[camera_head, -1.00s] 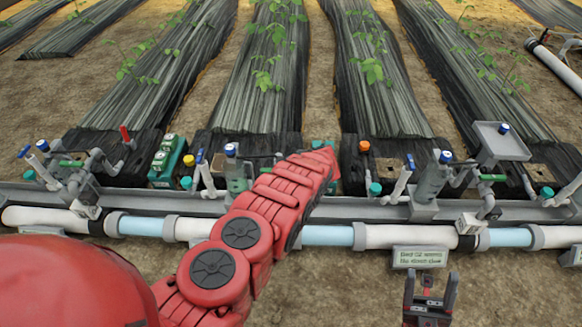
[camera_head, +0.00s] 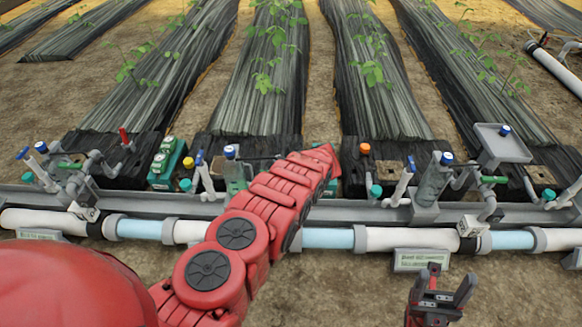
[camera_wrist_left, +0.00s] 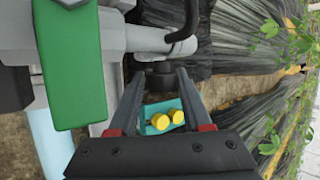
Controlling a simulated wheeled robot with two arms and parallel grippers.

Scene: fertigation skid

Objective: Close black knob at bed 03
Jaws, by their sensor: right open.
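In the left wrist view, a dark, black-looking knob (camera_wrist_left: 160,78) sits under the end of a grey-white pipe. My left gripper (camera_wrist_left: 160,80) has its two fingers spread, one on each side of the knob in this view. Gaps show between knob and fingers; I cannot tell how far the tips reach along it. In the head view my red left arm reaches over the pipe row and hides its own gripper and the knob. My right gripper (camera_head: 450,278) is open and empty at the lower right, in front of the main pipe. I cannot read the bed number.
A green handle (camera_wrist_left: 70,65) is close on the left in the wrist view. A teal box with yellow knobs (camera_wrist_left: 165,117) lies beyond my fingers. A white main pipe (camera_head: 395,239) runs across, with a label plate (camera_head: 421,260). Valves with blue, orange and yellow caps stand behind it.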

